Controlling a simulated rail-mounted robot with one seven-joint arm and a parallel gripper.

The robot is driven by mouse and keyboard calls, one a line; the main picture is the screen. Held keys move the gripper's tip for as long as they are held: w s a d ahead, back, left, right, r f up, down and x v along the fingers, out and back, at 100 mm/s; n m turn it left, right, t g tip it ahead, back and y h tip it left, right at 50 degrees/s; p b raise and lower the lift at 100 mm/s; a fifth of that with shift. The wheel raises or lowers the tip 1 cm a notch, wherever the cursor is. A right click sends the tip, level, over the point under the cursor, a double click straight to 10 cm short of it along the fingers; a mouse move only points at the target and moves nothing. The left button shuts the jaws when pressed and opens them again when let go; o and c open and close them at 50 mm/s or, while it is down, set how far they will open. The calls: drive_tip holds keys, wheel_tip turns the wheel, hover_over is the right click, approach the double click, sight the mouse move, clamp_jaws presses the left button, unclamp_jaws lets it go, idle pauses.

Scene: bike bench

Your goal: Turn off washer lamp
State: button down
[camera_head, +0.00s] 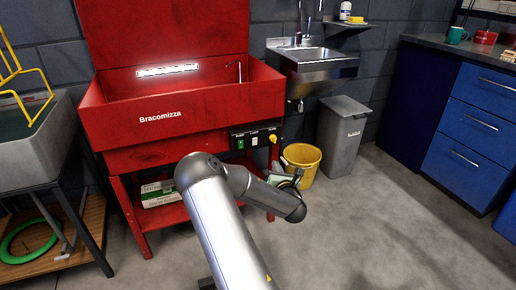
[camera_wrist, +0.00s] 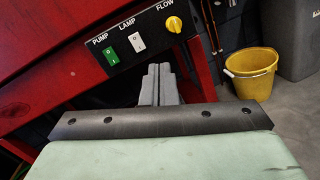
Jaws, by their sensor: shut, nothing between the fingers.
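The red parts washer (camera_head: 187,115) stands at the left centre in the head view, with its lid up. The control panel (camera_wrist: 120,60) has a green PUMP switch (camera_wrist: 110,47), a white LAMP switch (camera_wrist: 137,41) and a yellow FLOW knob (camera_wrist: 174,24). The LAMP switch also shows small in the head view (camera_head: 255,141). My gripper (camera_wrist: 159,70) is shut and empty, with its fingertips in front of and just below the panel, below and right of the LAMP switch. I cannot tell whether they touch anything.
A yellow bucket (camera_head: 302,164) and a grey bin (camera_head: 343,136) stand right of the washer. A steel sink (camera_head: 318,57) hangs on the wall. Blue drawers (camera_head: 470,125) are at the right. The floor in front is clear.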

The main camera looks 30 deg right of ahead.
sight(255, 140)
drive_tip(key=n+y, duration=0.1)
drive_tip(key=n, duration=0.1)
drive_tip(key=a+n+t+y, duration=0.1)
drive_tip(key=n, duration=0.1)
drive_tip(key=n+t+y, duration=0.1)
drive_tip(key=n, duration=0.1)
drive_tip(key=shift+w+a+f, duration=0.1)
drive_tip(key=shift+w+a, duration=0.1)
drive_tip(key=shift+w, duration=0.05)
drive_tip(key=b+x, duration=0.3)
drive_tip(key=x, duration=1.1)
